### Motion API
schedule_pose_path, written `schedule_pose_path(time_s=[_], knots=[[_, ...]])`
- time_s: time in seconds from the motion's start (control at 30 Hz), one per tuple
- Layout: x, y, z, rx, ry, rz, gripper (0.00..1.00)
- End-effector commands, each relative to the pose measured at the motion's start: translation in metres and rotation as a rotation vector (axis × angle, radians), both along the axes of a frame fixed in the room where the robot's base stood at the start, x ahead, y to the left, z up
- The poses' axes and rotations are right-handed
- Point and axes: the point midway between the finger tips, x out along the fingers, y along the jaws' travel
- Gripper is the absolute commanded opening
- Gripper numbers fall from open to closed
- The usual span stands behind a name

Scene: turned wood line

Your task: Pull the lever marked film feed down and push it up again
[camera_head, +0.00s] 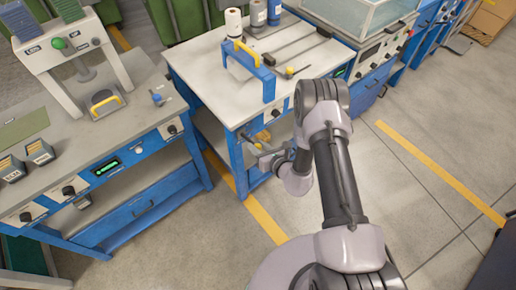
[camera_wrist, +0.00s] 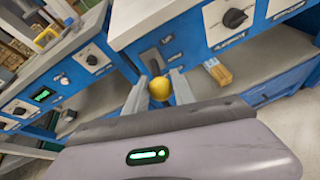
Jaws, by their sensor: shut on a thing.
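The lever shows in the wrist view as a round yellow knob (camera_wrist: 160,88) in front of a dark slot plate (camera_wrist: 153,61) on the blue front of a table. My gripper (camera_wrist: 159,92) has one finger on each side of the knob and is shut on it. Small marks beside the slot are too small to read, so I cannot confirm the film feed label. The lever's shaft is mostly hidden behind the knob, and its exact height in the slot is unclear. In the head view my gripper (camera_head: 262,150) is at the table's front, below the top.
A black rotary knob (camera_wrist: 235,18) on a white plate sits right of the lever. An orange-yellow box (camera_wrist: 218,71) lies on the shelf below. The table top (camera_head: 215,65) carries a blue frame (camera_head: 268,82) and rods.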

Motion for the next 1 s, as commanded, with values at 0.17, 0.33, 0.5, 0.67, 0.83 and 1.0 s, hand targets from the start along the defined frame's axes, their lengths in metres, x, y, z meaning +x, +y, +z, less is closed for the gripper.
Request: schedule_pose_path(time_s=[0.17, 0.33, 0.5, 0.67, 0.83, 1.0], knots=[[0.006, 0.004, 0.016, 0.001, -0.007, 0.003, 0.0], [0.009, 0.006, 0.024, 0.002, -0.008, 0.003, 0.0], [0.011, 0.008, 0.028, 0.002, -0.008, 0.003, 0.0], [0.012, 0.008, 0.029, 0.002, -0.007, 0.003, 0.0], [0.012, 0.009, 0.029, 0.002, -0.007, 0.004, 0.0], [0.012, 0.009, 0.029, 0.001, -0.007, 0.005, 0.0]])
